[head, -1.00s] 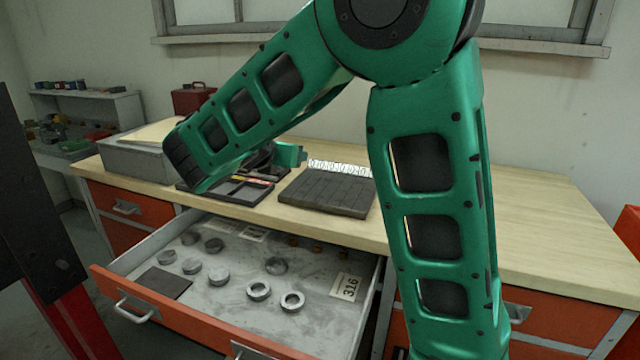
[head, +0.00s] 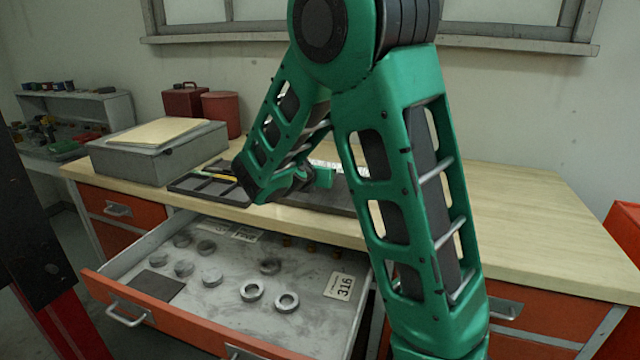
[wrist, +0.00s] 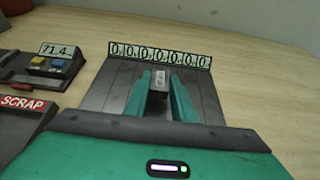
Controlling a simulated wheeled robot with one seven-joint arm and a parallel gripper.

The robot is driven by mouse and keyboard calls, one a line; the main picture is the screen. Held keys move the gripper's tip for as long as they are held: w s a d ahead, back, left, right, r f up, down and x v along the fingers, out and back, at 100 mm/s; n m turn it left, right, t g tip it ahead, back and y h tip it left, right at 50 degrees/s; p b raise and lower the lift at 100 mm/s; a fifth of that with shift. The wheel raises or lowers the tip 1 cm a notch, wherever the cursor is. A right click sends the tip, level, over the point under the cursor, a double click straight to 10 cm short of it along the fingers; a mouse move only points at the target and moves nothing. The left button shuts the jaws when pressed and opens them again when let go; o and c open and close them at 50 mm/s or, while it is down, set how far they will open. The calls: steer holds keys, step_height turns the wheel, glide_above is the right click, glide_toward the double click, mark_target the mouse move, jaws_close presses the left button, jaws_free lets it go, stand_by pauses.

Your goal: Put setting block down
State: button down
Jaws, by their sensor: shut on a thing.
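The setting block (wrist: 160,79) is a small grey block with a pale marked face. In the wrist view it sits between the two green fingers of my gripper (wrist: 160,92), which is shut on it. The gripper and block are over a dark grooved slab (wrist: 112,88) with a row of number labels (wrist: 160,54) along its far edge. I cannot tell whether the block touches the slab. In the head view my arm hides the block and most of the slab; only the green end of my gripper (head: 322,177) shows there.
Left of the slab, the wrist view shows a dark tray with a "71.4" tag (wrist: 57,50) and a "SCRAP" label (wrist: 23,103). An open drawer (head: 225,300) below the bench holds several metal rings and discs. The bench top (head: 520,205) is clear at right.

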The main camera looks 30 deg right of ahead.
steer(key=shift+f, duration=1.3)
steer(key=c, duration=1.5)
jaws_free()
steer(key=shift+f, duration=0.1)
